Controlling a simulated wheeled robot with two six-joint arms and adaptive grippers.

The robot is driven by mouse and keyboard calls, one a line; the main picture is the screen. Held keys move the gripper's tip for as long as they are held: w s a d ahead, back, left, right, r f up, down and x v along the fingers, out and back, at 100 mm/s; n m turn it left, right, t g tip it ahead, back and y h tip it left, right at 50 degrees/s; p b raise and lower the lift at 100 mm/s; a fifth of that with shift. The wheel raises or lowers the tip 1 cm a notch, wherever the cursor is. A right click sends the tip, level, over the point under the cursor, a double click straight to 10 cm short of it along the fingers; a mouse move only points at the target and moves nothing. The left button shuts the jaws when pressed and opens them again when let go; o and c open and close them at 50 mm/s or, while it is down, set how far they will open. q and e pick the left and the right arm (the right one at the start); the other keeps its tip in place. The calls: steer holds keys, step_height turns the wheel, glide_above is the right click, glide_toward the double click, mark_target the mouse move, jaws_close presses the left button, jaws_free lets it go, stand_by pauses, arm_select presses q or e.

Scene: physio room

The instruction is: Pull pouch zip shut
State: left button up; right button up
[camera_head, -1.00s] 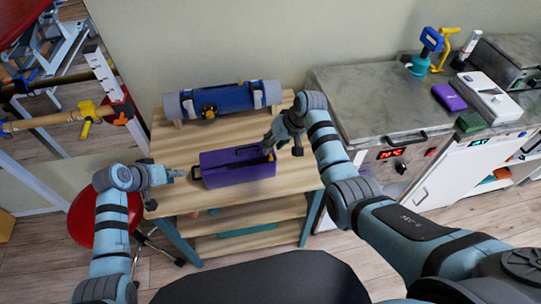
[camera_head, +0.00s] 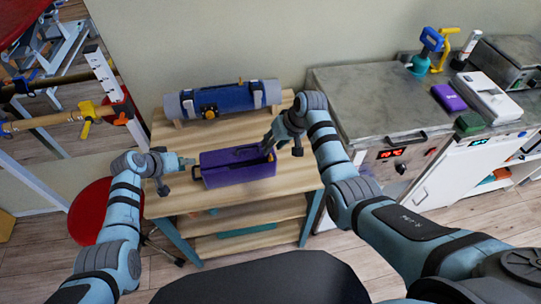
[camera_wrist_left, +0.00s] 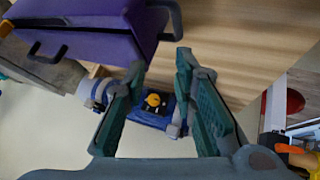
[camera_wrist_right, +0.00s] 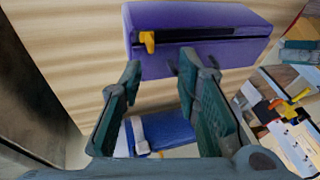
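The purple pouch (camera_head: 238,175) lies on the wooden table, with a dark zip slot along its top. In the right wrist view the pouch (camera_wrist_right: 200,62) shows a yellow zip pull (camera_wrist_right: 147,42) at the left end of the slot. My right gripper (camera_wrist_right: 160,64) is open, its fingertips near the pull but not closed on it. My left gripper (camera_wrist_left: 158,64) is open and empty beside the pouch's left end in the head view. A dark loop (camera_wrist_left: 178,18) on the pouch end shows just beyond its fingertips in the left wrist view.
A blue and grey roll (camera_head: 222,98) with yellow fittings lies at the back of the wooden table (camera_head: 285,178). A grey-topped counter (camera_head: 365,92) stands to the right. A red stool (camera_head: 90,212) is at the left. The table front is clear.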

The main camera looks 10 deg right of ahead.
mark_target(272, 157)
steer(key=shift+f, duration=2.5)
steer(key=shift+c, duration=0.4)
jaws_close()
arm_select(q)
jaws_close()
